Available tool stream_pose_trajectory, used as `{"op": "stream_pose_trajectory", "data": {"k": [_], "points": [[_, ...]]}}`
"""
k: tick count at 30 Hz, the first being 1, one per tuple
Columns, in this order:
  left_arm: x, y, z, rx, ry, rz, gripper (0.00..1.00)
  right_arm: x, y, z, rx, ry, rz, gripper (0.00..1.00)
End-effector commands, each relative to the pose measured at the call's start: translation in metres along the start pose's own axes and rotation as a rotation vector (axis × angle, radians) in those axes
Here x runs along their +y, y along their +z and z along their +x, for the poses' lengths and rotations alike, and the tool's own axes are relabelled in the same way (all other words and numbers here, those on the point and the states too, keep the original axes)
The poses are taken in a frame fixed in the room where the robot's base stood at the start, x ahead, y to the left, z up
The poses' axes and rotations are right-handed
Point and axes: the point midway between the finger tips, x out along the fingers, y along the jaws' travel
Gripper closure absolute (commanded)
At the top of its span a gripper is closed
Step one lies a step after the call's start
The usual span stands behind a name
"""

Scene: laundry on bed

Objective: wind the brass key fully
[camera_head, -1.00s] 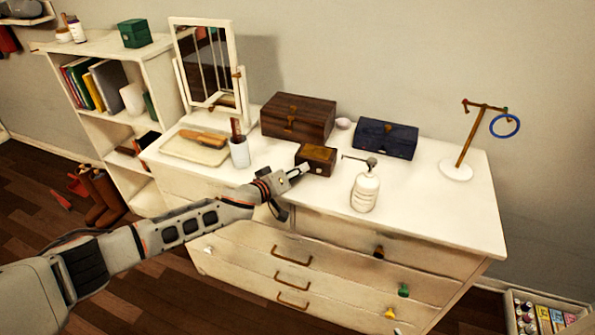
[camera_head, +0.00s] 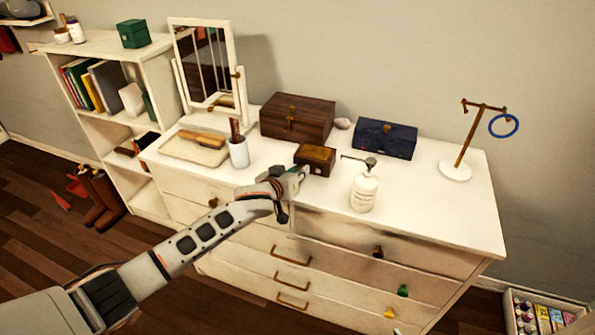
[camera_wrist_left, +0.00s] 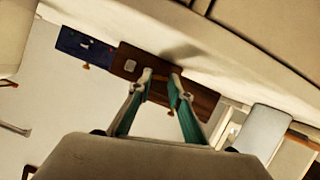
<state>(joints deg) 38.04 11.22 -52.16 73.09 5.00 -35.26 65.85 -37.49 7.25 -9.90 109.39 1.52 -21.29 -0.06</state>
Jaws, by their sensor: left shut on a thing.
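The small wooden box (camera_head: 316,158) with a brass-coloured front plate stands near the front edge of the white dresser top. My left gripper (camera_head: 301,173) is at its near left side, its fingertips close against it. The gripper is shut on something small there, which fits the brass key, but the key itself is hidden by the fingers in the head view. In the left wrist view, the gripper's two green-sided fingers (camera_wrist_left: 160,76) lean towards each other, and I cannot make out the key clearly. My right gripper is not in view.
A white pump bottle (camera_head: 364,192) stands just right of the small box. Behind are a large brown box (camera_head: 298,118) and a blue box (camera_head: 386,138). A cup (camera_head: 239,153), tray and mirror are left. A ring stand (camera_head: 457,172) is at right; the front right top is clear.

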Motion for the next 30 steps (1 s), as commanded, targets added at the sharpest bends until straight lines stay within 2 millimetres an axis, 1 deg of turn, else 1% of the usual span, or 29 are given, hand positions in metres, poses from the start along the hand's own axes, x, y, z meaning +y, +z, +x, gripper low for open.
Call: {"op": "stream_pose_trajectory", "data": {"k": [9, 23, 24, 25, 30], "points": [[0.0017, 0.0008, 0.0000, 0.000, -0.041, 0.100, 1.00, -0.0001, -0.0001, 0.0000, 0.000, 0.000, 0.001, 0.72], [0.0018, 0.0008, 0.0001, 0.000, -0.047, 0.115, 1.00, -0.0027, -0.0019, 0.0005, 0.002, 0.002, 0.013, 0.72], [0.0018, 0.0008, 0.0001, 0.000, -0.046, 0.115, 0.78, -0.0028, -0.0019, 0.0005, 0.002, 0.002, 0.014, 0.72], [0.0018, 0.0007, 0.0001, 0.000, -0.046, 0.115, 0.74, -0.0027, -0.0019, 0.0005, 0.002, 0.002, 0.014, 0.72], [0.0017, 0.0006, 0.0001, 0.000, -0.047, 0.115, 0.74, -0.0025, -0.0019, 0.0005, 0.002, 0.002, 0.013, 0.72]]}}
